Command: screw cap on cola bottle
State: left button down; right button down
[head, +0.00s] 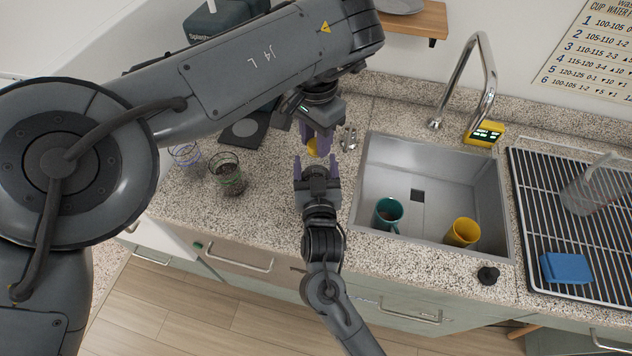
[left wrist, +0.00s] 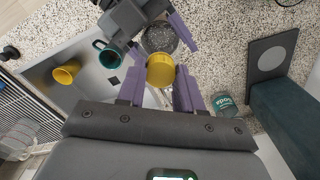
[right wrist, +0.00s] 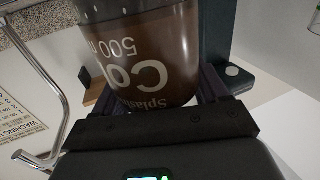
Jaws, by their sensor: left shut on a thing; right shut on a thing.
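My left gripper (head: 318,133) is shut on a yellow cap (head: 313,147) above the counter. In the left wrist view the cap (left wrist: 161,70) sits between the purple fingers. My right gripper (head: 316,168) is just below it in the head view and is shut on the cola bottle. The right wrist view shows the bottle (right wrist: 150,60) close up, with brown liquid and white lettering. In the left wrist view a dark, speckled round shape between the right fingers appears to be the bottle (left wrist: 160,37). The cap overlaps its edge. I cannot tell whether they touch.
A steel sink (head: 380,150) to the right holds a teal mug (head: 389,215) and a yellow mug (head: 462,233). A glass with dark contents (head: 228,175) stands left of the grippers. A wire rack (head: 540,200) with a blue sponge (head: 566,268) is far right.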

pick_arm(q)
jog(key=m, duration=0.6)
jog(key=shift+m, duration=0.3)
jog(key=m, duration=1.6)
jog(key=shift+m, duration=0.3)
jog(key=m, duration=1)
jog(key=shift+m, duration=0.3)
jog(key=m, duration=0.5)
jog(key=shift+f, duration=0.1)
jog(key=m, duration=0.6)
jog(key=shift+m, duration=0.3)
jog(key=c, duration=0.7)
grip_release()
jog(key=shift+o, duration=0.2)
jog(key=shift+r, duration=3.75)
